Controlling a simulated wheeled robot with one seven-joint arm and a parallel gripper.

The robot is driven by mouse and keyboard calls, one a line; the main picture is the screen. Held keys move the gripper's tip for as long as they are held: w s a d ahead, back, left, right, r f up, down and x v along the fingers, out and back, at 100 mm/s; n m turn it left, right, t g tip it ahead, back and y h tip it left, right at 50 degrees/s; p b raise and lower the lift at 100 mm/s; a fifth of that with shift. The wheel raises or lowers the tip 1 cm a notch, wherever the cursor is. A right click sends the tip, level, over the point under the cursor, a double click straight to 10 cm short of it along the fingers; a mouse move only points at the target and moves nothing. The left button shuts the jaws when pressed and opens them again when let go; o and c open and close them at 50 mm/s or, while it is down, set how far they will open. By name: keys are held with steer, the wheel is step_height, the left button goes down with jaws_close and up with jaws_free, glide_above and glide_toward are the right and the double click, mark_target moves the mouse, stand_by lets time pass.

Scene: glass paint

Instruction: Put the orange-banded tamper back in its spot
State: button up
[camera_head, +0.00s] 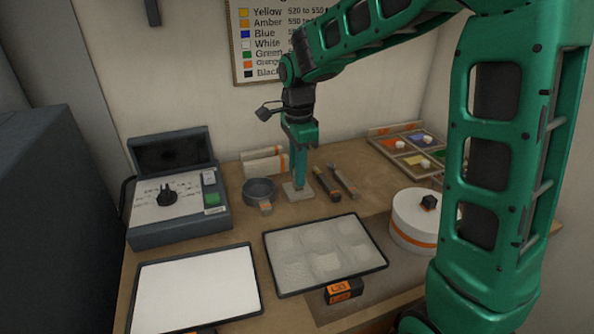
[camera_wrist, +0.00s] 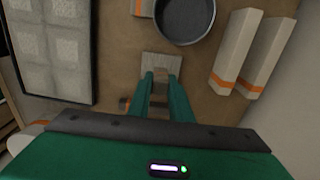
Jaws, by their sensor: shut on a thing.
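My gripper (camera_head: 299,174) points straight down over the back middle of the workbench, its green fingers close together. It is shut on the tamper, whose pale, flat square foot (camera_head: 296,192) shows just below the fingertips, at or very near the bench top. In the wrist view, the foot (camera_wrist: 161,63) lies just beyond the fingertips (camera_wrist: 160,80). The handle is mostly hidden between the fingers, and I cannot make out its orange band. I cannot tell whether the foot touches the bench. No marked spot for it is clear to me.
A grey round pan (camera_head: 259,191) stands close left of the foot, with pale orange-banded bars (camera_head: 264,160) behind. Two dark-handled tools (camera_head: 327,184) lie close right. A tray of pale squares (camera_head: 324,254) is in front, a white drum (camera_head: 411,220) right, a control box (camera_head: 178,195) left.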

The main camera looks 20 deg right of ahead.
steer(key=o, duration=1)
steer(key=shift+f, duration=0.1)
step_height(320, 180, up, 11)
